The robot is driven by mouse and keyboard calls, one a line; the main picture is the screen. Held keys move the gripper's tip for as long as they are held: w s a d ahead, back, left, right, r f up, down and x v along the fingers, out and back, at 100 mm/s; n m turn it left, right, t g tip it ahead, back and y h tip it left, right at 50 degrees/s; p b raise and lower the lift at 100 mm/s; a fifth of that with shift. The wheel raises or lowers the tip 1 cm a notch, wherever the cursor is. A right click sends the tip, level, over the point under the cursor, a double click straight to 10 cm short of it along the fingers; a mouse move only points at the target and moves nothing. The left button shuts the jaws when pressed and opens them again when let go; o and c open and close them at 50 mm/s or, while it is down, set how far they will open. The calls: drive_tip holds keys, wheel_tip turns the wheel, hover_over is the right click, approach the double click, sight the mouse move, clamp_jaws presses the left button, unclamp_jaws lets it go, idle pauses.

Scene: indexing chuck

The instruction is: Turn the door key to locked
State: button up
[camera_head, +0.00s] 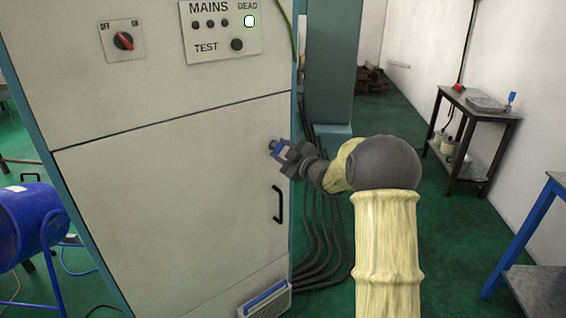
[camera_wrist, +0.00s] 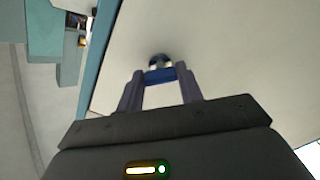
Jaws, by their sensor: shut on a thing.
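The electrical cabinet's lower door (camera_head: 160,190) is a pale panel with a black handle (camera_head: 278,204) at its right side. The door key has a blue head (camera_head: 277,149) and sits at the door's upper right, above the handle. My gripper (camera_head: 281,151) reaches it from the right and is shut on the blue head. In the wrist view the blue key head (camera_wrist: 160,75) lies between my two fingertips (camera_wrist: 161,78), with a round metal lock (camera_wrist: 159,60) just beyond it. The fingers partly hide the key, and I cannot read any lock markings.
Above the door are a red rotary switch (camera_head: 123,41) marked OFF and ON and a MAINS panel (camera_head: 220,30) with a lit DEAD lamp. Black cables (camera_head: 318,220) run down beside the cabinet. A blue drum (camera_head: 30,220) stands left; a dark table (camera_head: 470,130) stands right.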

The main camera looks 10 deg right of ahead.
drive_tip(key=shift+a+f+n+b, duration=0.1)
drive_tip(key=shift+n+b, duration=4.5)
drive_tip(key=shift+b, duration=0.3)
drive_tip(key=o, duration=1)
drive_tip(key=shift+s, duration=0.1)
